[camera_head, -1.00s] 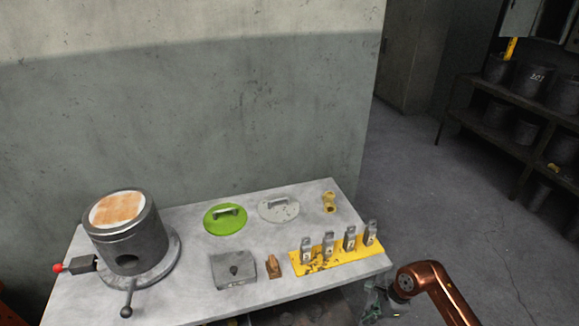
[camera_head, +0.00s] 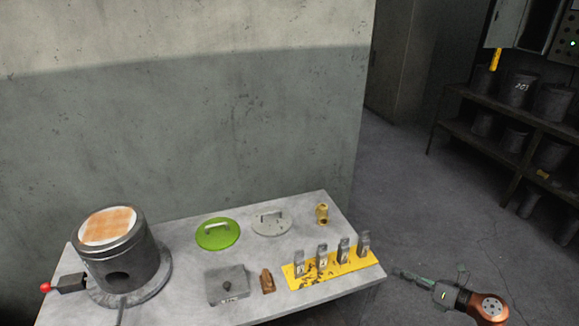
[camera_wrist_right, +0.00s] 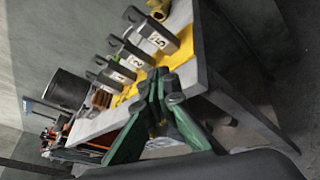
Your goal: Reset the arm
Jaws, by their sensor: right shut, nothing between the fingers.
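My right gripper (camera_head: 398,273) is at the lower right in the head view, just off the right end of the grey table (camera_head: 345,289), with its fingers pointing left. It is shut and empty. In the right wrist view its green fingers (camera_wrist_right: 160,88) come together in front of the table's edge. My copper-coloured right arm shows behind it in the head view. My left gripper is not in view.
The table holds a furnace-like cylinder (camera_head: 118,262), a green lid (camera_head: 218,238), a grey lid (camera_head: 270,229), a grey block (camera_head: 228,291), a small brown piece (camera_head: 267,281), a brass piece (camera_head: 322,214) and a yellow plate (camera_head: 326,275) with several numbered blocks. Shelves (camera_head: 500,140) stand right; floor between is clear.

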